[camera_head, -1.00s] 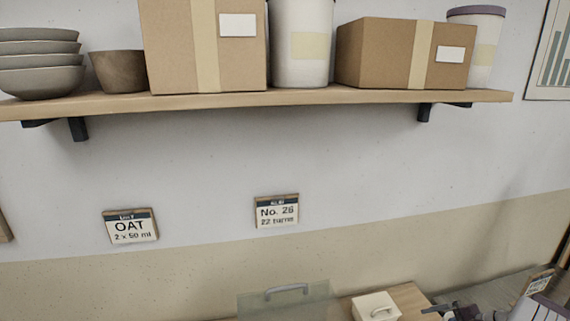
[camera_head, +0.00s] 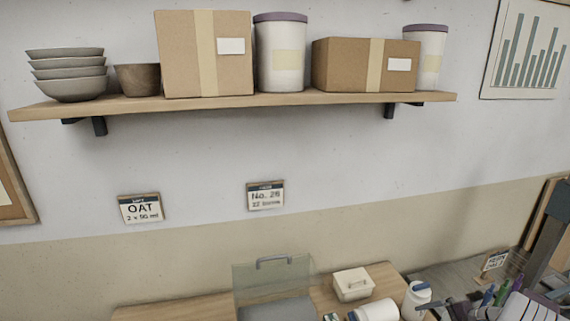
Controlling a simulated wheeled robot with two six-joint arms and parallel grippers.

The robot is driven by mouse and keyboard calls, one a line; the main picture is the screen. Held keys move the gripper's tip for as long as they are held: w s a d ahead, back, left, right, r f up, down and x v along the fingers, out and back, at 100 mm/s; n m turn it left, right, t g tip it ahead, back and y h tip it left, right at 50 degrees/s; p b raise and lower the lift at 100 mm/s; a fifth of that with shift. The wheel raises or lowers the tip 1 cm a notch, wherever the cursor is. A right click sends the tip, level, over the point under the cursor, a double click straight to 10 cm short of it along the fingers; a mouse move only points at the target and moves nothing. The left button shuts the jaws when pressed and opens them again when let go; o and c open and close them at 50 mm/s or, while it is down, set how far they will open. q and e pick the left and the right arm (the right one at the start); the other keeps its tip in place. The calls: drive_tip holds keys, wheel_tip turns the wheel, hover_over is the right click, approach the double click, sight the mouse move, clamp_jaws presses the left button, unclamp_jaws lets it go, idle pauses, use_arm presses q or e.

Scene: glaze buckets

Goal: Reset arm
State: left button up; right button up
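My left gripper is not in view. A dark, jointed shape (camera_head: 440,304) at the bottom right edge looks like part of my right gripper. It is cut off and small, so I cannot tell whether it is open or holds anything. It shows close to a white jar (camera_head: 416,297) and a white container lying on its side (camera_head: 378,311) on the wooden table (camera_head: 170,312). Both arms are otherwise out of the picture.
A clear panel with a grey handle (camera_head: 273,272) and a lidded cream box (camera_head: 352,284) stand on the table. Several pens (camera_head: 490,296) and a dark post (camera_head: 550,235) are at right. A wall shelf (camera_head: 230,103) holds bowls, cartons and purple-lidded tubs.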

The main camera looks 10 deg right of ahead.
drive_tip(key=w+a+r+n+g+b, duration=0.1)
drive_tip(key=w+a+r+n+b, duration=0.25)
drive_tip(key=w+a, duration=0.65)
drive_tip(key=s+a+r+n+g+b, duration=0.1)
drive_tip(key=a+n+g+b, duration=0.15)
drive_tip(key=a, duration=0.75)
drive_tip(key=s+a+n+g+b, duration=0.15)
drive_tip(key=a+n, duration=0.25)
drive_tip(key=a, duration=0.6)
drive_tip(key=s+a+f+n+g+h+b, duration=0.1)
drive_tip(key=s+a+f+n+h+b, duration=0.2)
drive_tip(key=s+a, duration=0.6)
use_arm(q)
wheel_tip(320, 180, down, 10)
drive_tip(key=shift+p, duration=0.3)
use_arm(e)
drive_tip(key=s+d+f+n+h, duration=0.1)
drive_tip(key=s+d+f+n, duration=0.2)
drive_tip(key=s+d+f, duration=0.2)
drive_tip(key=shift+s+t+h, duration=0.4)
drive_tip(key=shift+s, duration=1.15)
